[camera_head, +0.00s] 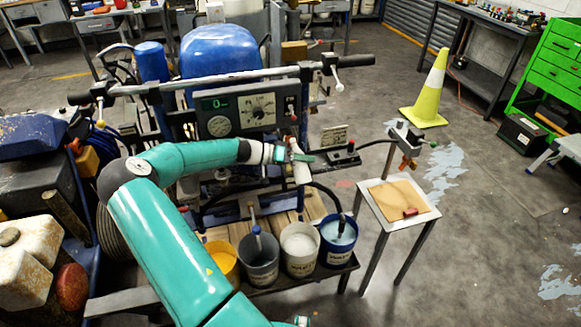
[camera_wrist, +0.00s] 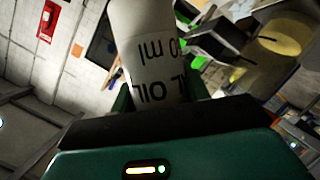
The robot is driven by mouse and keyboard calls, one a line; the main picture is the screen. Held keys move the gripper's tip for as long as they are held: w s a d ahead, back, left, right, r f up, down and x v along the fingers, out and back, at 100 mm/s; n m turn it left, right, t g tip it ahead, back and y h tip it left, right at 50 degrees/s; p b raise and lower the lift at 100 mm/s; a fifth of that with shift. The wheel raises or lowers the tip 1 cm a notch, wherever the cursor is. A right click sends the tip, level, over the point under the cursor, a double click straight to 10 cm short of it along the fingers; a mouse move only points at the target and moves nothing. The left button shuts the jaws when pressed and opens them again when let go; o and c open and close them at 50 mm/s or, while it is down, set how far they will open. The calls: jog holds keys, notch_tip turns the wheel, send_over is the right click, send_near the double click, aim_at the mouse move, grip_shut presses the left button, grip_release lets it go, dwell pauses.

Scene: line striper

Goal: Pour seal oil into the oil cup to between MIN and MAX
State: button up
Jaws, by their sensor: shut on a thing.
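My gripper (camera_head: 298,157) is in front of the striper's control panel and is shut on a white bottle (camera_head: 301,173). In the wrist view the bottle (camera_wrist: 155,55) stands between the fingers, with dark lettering reading "OIL" and "0 ml" upside down in the picture. Its spout and any flow of oil cannot be made out. The striper (camera_head: 250,115) has a panel with a lit display and a round gauge. I cannot pick out the oil cup or its MIN and MAX marks in either view; my arm and gripper cover part of the machine.
Several paint buckets, including a white one (camera_head: 300,248), stand on a low wooden rack below my gripper. A small stand (camera_head: 427,214) with a tan sheet is to the right. A yellow-green cone (camera_head: 430,95) stands farther back. Open floor lies at the right.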

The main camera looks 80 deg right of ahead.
jog(key=shift+r, duration=0.1)
jog(key=shift+r, duration=2.95)
jog(key=shift+f, duration=0.15)
jog(key=shift+n, duration=0.3)
jog(key=shift+s+a+f, duration=0.1)
jog(key=shift+a+f, duration=0.05)
jog(key=shift+f, duration=3)
jog(key=n, duration=0.1)
jog(key=f+n+g, duration=0.1)
jog(key=shift+s+a+f+n+g+y, duration=0.1)
jog(key=shift+s+a+n+g+y, duration=0.2)
jog(key=shift+a+n, duration=0.1)
jog(key=shift+w+d+r+m+t, duration=0.25)
jog(key=shift+r+m+t, duration=0.15)
jog(key=shift+m, duration=0.4)
jog(key=shift+w+d+r+m+t, duration=0.15)
jog(key=shift+d+r+m+t, duration=0.2)
jog(key=shift+m, duration=0.45)
jog(key=shift+a, duration=0.1)
